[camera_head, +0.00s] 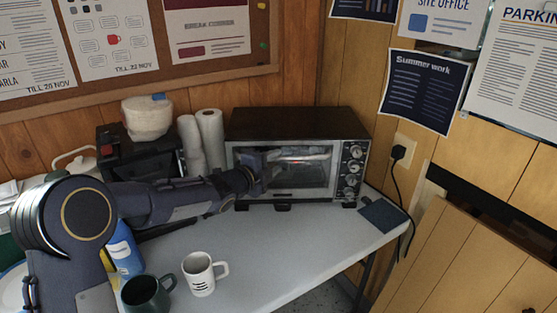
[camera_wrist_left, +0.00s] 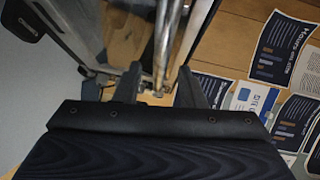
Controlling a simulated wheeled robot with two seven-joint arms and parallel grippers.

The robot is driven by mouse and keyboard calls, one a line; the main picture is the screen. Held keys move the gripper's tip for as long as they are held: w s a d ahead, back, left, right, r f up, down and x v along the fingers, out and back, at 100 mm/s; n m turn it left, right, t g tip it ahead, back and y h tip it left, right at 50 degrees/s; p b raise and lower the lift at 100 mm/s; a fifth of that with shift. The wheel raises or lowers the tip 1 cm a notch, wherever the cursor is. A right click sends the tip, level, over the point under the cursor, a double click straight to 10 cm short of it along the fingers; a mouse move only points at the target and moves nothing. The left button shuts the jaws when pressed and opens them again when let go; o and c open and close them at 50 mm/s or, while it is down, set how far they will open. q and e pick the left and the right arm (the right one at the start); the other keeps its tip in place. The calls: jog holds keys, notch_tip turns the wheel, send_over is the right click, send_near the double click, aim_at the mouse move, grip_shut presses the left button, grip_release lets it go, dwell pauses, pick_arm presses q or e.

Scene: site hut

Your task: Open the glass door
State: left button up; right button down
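The glass door (camera_head: 305,173) is the front of a silver and black toaster oven (camera_head: 300,124) at the back of the table. It looks closed in the head view, with a pale frame and a reddish glint behind the glass. My left gripper (camera_head: 264,168) is in front of the door's left part and hides some of it. In the left wrist view its two dark fingers (camera_wrist_left: 158,88) stand apart. Metallic bars (camera_wrist_left: 166,45) of the oven front run towards the gap between them; I cannot tell whether they touch. My right gripper is not in view.
A white mug (camera_head: 199,274) and a dark green mug (camera_head: 146,293) stand at the table's front. Paper rolls (camera_head: 210,138) stand left of the oven. A dark pad (camera_head: 383,214) lies at the right edge, near a hanging cord (camera_head: 396,180). The table's middle is clear.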

aim_at(278, 160)
pick_arm(q)
jog(key=shift+x, duration=1.7)
jog(key=shift+c, duration=0.2)
grip_shut()
